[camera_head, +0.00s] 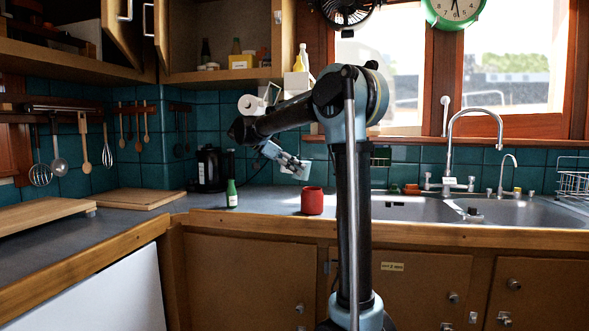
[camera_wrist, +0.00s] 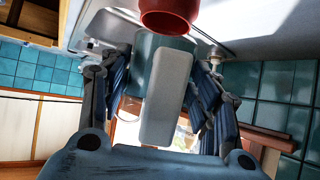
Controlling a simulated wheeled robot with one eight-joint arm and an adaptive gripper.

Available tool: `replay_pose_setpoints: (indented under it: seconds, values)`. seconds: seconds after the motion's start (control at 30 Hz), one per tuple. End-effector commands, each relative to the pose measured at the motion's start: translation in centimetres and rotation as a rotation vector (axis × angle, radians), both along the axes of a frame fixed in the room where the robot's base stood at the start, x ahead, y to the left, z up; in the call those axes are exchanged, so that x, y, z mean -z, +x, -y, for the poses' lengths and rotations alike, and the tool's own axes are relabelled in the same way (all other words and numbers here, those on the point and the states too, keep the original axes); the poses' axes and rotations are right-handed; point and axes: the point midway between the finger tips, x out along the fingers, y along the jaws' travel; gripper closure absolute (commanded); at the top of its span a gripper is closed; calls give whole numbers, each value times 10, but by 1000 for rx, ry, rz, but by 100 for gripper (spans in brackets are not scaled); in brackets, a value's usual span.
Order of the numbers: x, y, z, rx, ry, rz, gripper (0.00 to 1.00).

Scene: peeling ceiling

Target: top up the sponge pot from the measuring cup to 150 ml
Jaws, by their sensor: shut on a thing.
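A red pot (camera_head: 312,201), which I take to be the sponge pot, stands upright on the counter left of the sink. Part of it shows at the top of the wrist view (camera_wrist: 168,12). My gripper (camera_head: 284,159) is above and slightly left of the pot. In the wrist view its two fingers (camera_wrist: 162,75) close on the pale handle (camera_wrist: 165,105) of the measuring cup. The cup's pale greenish body (camera_wrist: 143,52) lies beyond the handle. In the head view the cup (camera_head: 301,171) looks tilted, apart from the pot. The liquid levels and cup markings cannot be seen.
A green bottle (camera_head: 231,194) stands left of the pot, with a dark kettle (camera_head: 211,168) behind it. The sink (camera_head: 420,208) and tall tap (camera_head: 450,150) are on the right. Cutting boards (camera_head: 137,198) lie at the left. Counter between bottle and pot is clear.

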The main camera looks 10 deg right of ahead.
Motion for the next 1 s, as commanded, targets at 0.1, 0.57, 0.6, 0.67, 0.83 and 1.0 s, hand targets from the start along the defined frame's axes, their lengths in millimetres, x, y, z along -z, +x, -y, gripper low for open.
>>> replay_pose_setpoints:
  seconds: [0.1,0.57,0.6,0.67,0.83,1.0]
  values:
    - [4,-1,-4,-2,93,-20,100]
    - [4,-2,-10,-8,124,-26,100]
    - [4,-3,-11,-8,134,-28,100]
    - [4,-3,-11,-8,140,-29,100]
    - [4,-3,-11,-8,139,-29,100]
    - [2,-3,-10,-5,178,-38,100]
